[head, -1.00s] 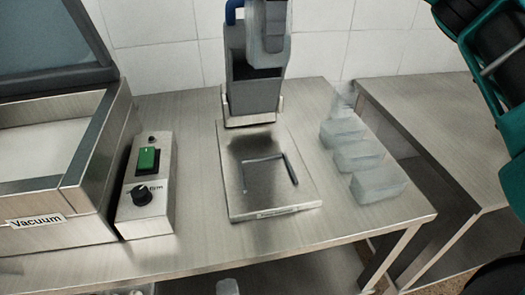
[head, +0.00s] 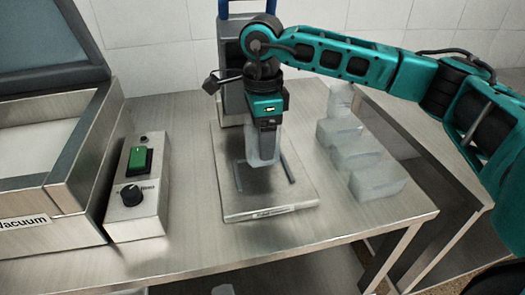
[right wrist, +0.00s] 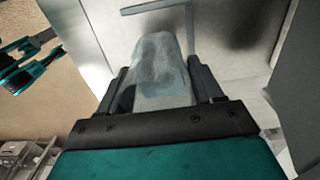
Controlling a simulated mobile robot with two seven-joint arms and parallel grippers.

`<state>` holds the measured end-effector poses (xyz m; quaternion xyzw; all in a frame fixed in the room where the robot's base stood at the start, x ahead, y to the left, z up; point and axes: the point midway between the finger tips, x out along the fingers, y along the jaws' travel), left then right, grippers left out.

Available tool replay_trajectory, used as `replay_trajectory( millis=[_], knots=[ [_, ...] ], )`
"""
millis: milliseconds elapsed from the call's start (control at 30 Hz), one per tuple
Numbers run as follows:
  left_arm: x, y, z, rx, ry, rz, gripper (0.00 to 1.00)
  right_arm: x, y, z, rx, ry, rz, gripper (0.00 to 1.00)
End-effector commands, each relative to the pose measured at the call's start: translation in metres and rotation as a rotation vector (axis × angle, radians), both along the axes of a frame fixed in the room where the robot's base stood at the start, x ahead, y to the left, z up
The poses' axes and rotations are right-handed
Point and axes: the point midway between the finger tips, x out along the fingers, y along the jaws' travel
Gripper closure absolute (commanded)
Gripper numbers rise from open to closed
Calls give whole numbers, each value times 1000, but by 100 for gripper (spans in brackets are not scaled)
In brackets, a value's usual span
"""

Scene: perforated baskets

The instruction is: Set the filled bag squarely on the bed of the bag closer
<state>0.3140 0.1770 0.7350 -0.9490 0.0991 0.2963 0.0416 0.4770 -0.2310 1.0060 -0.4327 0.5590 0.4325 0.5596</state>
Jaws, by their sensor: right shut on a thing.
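My right gripper (head: 267,127) reaches in over the bag closer and points down, shut on a translucent, pale bag (head: 263,152). The bag hangs below the fingers, roughly upright, over the closer's bed (head: 245,208), a flat metal plate with a low dark guide frame (head: 289,170). In the right wrist view the bag (right wrist: 160,62) shows between the fingers, near the guide bars (right wrist: 190,28). I cannot tell whether its bottom touches the plate. The closer's grey head (head: 231,50) stands behind, partly hidden by my arm.
Several translucent filled bags (head: 376,179) stand in a row on the steel table right of the bed. A control box (head: 140,205) with a green switch and black knob stands left of it. Beyond is the vacuum machine (head: 55,215). The table's front strip is clear.

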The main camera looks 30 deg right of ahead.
Motion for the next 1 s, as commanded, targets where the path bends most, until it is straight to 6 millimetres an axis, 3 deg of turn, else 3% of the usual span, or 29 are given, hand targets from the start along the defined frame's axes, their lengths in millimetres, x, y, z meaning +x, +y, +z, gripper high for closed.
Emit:
replay_trajectory(
  millis=[300, 667, 700, 933, 1000],
  knots=[
    [4, 0, 2, -1, -9, 0, 100, -1, 0, -40, 1, 3, -1, 69],
    [3, 0, -2, 0, -8, 1, 100, 0, 0, -45, 0, 1, 0, 69],
    [3, 0, 0, 0, -8, 1, 100, 0, 0, -43, 0, 1, 0, 31],
    [1, 0, -2, 0, -3, 1, 100, 0, 0, -43, 0, 1, 0, 9],
    [0, 0, -2, 0, -1, 1, 100, 0, 0, -43, 0, 1, 0, 9]
  ],
)
